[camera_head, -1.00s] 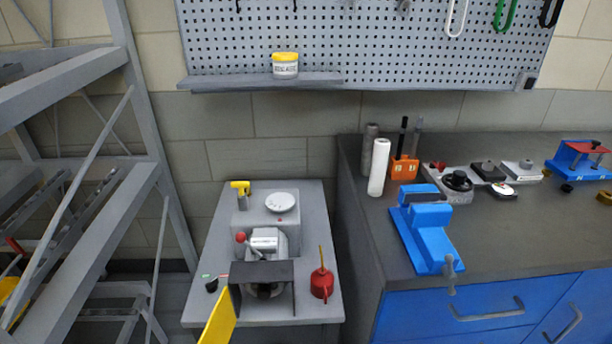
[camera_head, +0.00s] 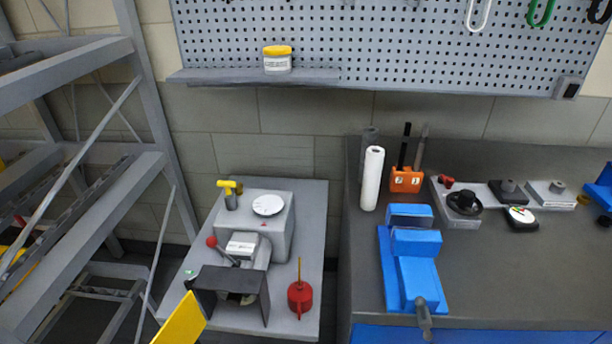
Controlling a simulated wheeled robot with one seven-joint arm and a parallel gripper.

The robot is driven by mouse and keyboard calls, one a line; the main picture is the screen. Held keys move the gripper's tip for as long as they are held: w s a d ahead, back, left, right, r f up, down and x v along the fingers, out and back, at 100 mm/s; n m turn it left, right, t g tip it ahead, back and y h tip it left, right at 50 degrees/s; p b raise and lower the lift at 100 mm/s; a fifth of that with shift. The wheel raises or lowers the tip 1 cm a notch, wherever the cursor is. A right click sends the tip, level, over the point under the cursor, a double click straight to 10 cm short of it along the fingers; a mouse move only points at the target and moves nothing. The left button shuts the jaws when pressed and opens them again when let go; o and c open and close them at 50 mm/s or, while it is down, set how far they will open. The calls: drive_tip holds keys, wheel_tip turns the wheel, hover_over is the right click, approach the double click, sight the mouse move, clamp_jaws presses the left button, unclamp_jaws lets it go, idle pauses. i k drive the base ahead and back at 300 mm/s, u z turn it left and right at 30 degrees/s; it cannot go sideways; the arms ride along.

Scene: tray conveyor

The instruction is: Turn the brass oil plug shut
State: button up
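No part that I can surely call the brass oil plug shows in the camera_head view. A grey bench machine (camera_head: 279,228) stands on a small grey table at lower left. A yellow T-shaped fitting (camera_head: 230,189) rises at its back left, but I cannot tell whether it is the plug. A white dial (camera_head: 268,205) lies on the machine's top, and a red-knobbed lever (camera_head: 212,242) is on its left. A dark open guard (camera_head: 232,293) is at its front, with a yellow panel (camera_head: 180,322) beside it. My gripper is not in view.
A red oil can (camera_head: 300,296) stands right of the machine on the grey table (camera_head: 311,218). A dark workbench (camera_head: 475,275) at right holds a blue vise (camera_head: 412,262), a white roll (camera_head: 372,180) and a gauge (camera_head: 520,217). A grey steel frame (camera_head: 165,190) stands at left.

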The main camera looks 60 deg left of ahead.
sight(238, 190)
drive_tip(key=z, duration=0.65)
drive_tip(key=k, duration=1.85)
drive_tip(key=u, duration=2.25)
drive_tip(key=i, duration=1)
drive_tip(key=z, duration=0.05)
